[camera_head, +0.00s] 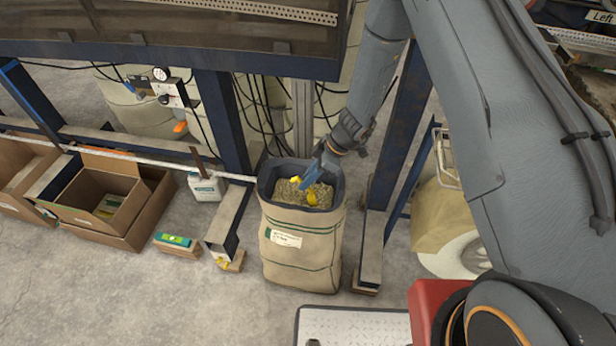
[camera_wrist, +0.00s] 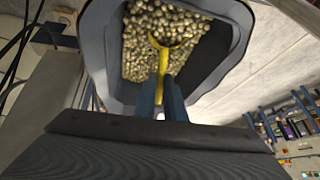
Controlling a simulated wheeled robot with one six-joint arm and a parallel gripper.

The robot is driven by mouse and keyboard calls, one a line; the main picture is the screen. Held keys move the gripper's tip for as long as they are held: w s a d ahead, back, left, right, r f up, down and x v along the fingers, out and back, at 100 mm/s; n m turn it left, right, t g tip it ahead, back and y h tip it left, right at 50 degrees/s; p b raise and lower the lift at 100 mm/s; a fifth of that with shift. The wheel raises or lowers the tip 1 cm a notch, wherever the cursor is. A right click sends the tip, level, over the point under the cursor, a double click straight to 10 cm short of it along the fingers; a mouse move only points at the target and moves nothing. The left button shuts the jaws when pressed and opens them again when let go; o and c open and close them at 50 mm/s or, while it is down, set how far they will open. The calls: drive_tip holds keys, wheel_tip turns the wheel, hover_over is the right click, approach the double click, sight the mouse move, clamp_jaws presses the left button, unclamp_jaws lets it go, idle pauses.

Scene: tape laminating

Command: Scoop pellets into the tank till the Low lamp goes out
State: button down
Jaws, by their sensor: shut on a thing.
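A tan sack (camera_head: 300,245) with a dark lining stands upright on the floor, open at the top. Tan pellets (camera_head: 320,192) fill its inside; they also show in the wrist view (camera_wrist: 150,40). My gripper (camera_head: 305,182) is at the sack's mouth, its blue fingers shut on the yellow handle of a scoop (camera_head: 311,198). In the wrist view the scoop (camera_wrist: 166,58) runs from the fingers (camera_wrist: 166,95) to the pellets, its bowl end at or in them. How much the bowl holds I cannot tell. I cannot make out a Low lamp or the tank for sure.
Blue frame posts (camera_head: 222,120) stand left and right of the sack. Cardboard boxes (camera_head: 95,200), a white jug (camera_head: 205,187) and a panel with a gauge (camera_head: 170,90) are at the left. A tan bag (camera_head: 440,220) is at the right. Floor is clear at front left.

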sight(297, 179)
drive_tip(key=shift+w+a+f+g+h+p, duration=0.1)
drive_tip(key=shift+a+h, duration=0.25)
drive_tip(key=shift+h, duration=0.3)
drive_tip(key=shift+s+a+f+g+h+p, duration=0.15)
drive_tip(key=shift+a+h, duration=0.15)
drive_tip(key=shift+h, duration=0.4)
drive_tip(key=shift+w+a+f+g+h+p, duration=0.15)
drive_tip(key=shift+a+h, duration=0.2)
drive_tip(key=shift+h, duration=0.3)
drive_tip(key=shift+w+a+r+h+b, duration=0.15)
drive_tip(key=shift+a+h+b, duration=0.3)
drive_tip(key=shift+h, duration=0.35)
drive_tip(key=shift+w+a+r+m+h+b, duration=0.15)
drive_tip(key=shift+a+m+h+b, duration=0.15)
drive_tip(key=shift+a+h+b, duration=0.7)
drive_tip(key=a+r+h+b, duration=0.2)
drive_tip(key=a+r+h, duration=0.1)
drive_tip(key=r, duration=0.7)
drive_tip(key=shift+w+a+g+b, duration=0.3)
drive_tip(key=shift+a+g, duration=0.1)
drive_tip(key=shift+a, duration=0.25)
drive_tip(key=shift+s+r, duration=0.15)
